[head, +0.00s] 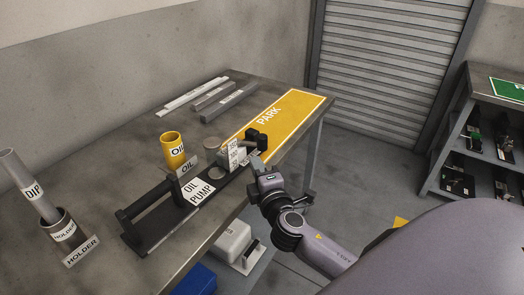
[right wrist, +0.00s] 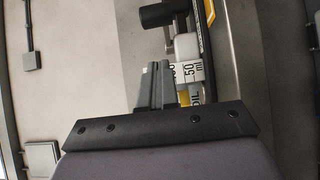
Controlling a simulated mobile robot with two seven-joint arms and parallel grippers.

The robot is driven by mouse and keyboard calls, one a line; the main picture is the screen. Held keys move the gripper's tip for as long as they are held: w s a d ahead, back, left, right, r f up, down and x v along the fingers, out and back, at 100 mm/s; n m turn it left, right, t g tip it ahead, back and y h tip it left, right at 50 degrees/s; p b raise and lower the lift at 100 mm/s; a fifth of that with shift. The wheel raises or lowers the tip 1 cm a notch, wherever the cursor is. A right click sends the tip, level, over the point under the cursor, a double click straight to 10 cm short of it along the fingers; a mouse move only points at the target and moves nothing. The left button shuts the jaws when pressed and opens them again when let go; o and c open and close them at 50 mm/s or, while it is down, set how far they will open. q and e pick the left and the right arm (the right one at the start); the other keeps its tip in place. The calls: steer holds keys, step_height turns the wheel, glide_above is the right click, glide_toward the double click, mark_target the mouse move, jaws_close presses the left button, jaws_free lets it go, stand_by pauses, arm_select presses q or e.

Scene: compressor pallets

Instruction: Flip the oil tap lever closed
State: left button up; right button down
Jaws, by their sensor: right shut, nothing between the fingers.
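The oil pump (head: 160,212) lies along the table with a dark base, a black bar and a white "OIL PUMP" label. At its far end stands a grey-white block with printed labels (head: 237,153). A black part (head: 257,139) sticks out beside this block; I cannot tell whether it is the tap lever. My right gripper (head: 257,163) is at the table's front edge, close to the block, shut and empty. In the right wrist view its fingers (right wrist: 154,86) point toward a white block marked "50 ml" (right wrist: 187,47); contact cannot be told. My left gripper is not in view.
A yellow oil cup (head: 172,148) stands behind the pump. A holder (head: 66,232) with a grey dip tube (head: 28,184) is at the left. Grey bars (head: 212,97) lie at the back. The yellow "PARK" area (head: 285,112) is empty.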

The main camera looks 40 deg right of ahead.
mark_target(263, 145)
steer(key=w+d, duration=0.3)
steer(key=shift+w+d, duration=0.15)
steer(key=shift+w, duration=0.1)
steer(key=shift+w+d, duration=0.25)
steer(key=shift+d, duration=0.15)
steer(key=shift+w+d, duration=0.2)
steer(key=shift+d, duration=0.25)
steer(key=shift+w+d, duration=0.2)
steer(key=shift+d, duration=0.25)
steer(key=shift+a, duration=0.1)
